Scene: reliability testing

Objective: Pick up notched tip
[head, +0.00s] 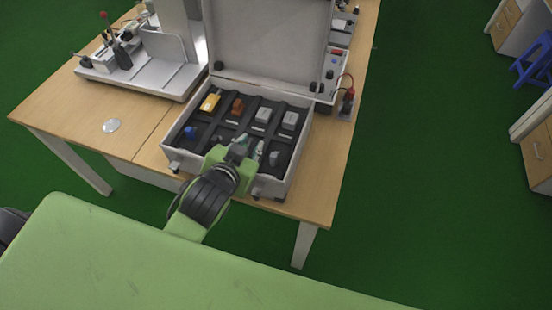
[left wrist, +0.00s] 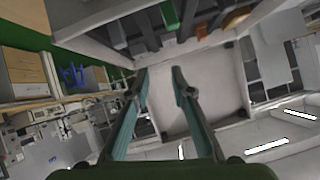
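An open grey case (head: 232,188) on the wooden table holds several small pieces in dark slots. Its back row has a yellow piece (head: 209,102), a brown piece (head: 237,107) and two grey pieces (head: 262,115) (head: 290,120). Its front row has a blue piece (head: 191,131) and a grey piece (head: 274,156). I cannot tell which one is the notched tip. My left gripper (head: 250,148) is over the front row and hides part of it. In the left wrist view its two fingers (left wrist: 160,75) are apart with nothing between them.
The case's raised lid (head: 268,40) stands behind the pieces. A small stand with red and black parts (head: 347,103) is right of the case.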

